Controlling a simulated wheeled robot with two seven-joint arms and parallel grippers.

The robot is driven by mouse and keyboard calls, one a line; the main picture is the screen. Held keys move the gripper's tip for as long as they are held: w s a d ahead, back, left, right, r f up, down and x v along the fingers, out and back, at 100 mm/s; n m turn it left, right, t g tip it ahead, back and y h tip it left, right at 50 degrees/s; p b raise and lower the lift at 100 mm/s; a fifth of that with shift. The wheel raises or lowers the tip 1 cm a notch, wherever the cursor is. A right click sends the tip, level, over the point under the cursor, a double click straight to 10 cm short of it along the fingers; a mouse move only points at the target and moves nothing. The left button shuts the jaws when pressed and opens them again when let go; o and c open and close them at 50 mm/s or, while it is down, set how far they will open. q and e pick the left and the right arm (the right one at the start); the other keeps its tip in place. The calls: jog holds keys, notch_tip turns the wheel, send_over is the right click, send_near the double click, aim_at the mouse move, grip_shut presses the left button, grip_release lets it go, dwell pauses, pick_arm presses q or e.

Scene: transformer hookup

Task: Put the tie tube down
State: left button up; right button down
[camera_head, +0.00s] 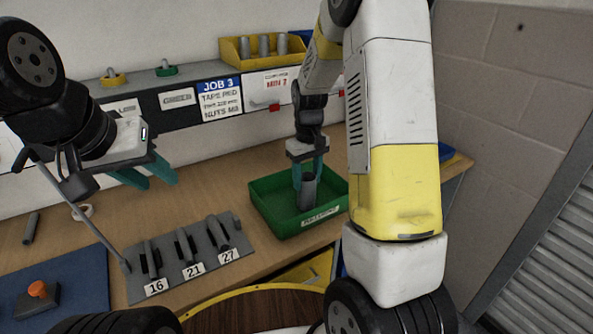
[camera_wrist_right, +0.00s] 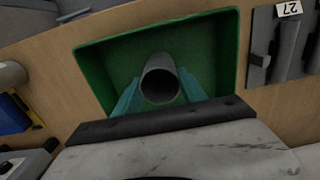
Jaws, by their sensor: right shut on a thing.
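The tie tube is a grey hollow cylinder (camera_head: 307,192) in the head view. My right gripper (camera_head: 308,172) is shut on it, over the green tray (camera_head: 271,227). In the right wrist view the tube (camera_wrist_right: 160,80) stands end-on between the teal fingers of my right gripper (camera_wrist_right: 160,92), with the green tray (camera_wrist_right: 90,65) around it. I cannot tell whether the tube touches the tray floor. My left gripper (camera_head: 150,172) is at the left above the bench, its teal fingers apart and empty.
A grey rack (camera_head: 190,262) with slots labelled 16, 21 and 27 stands left of the tray. A yellow bin (camera_head: 262,50) with several grey cylinders sits on the shelf. A blue mat (camera_head: 65,270) with an orange-knobbed item (camera_head: 38,290) lies at the left.

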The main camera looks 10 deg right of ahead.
jog(key=shift+f, duration=0.55)
jog(key=shift+f, duration=0.15)
jog(key=c, duration=0.7)
grip_release()
jog(key=shift+o, duration=0.2)
notch_tip(320, 180, up, 12)
jog(key=s+a+r+m+t+y, duration=0.1)
jog(key=s+r+t, duration=0.2)
jog(key=s, duration=0.8)
jog(key=s+a+r+m+t+y, duration=0.1)
jog(key=s+r+m+t, duration=0.1)
jog(key=s+r, duration=0.5)
jog(key=s+t, duration=0.1)
jog(key=s, duration=0.3)
jog(key=shift+s+a, duration=0.2)
jog(key=shift+a, duration=0.2)
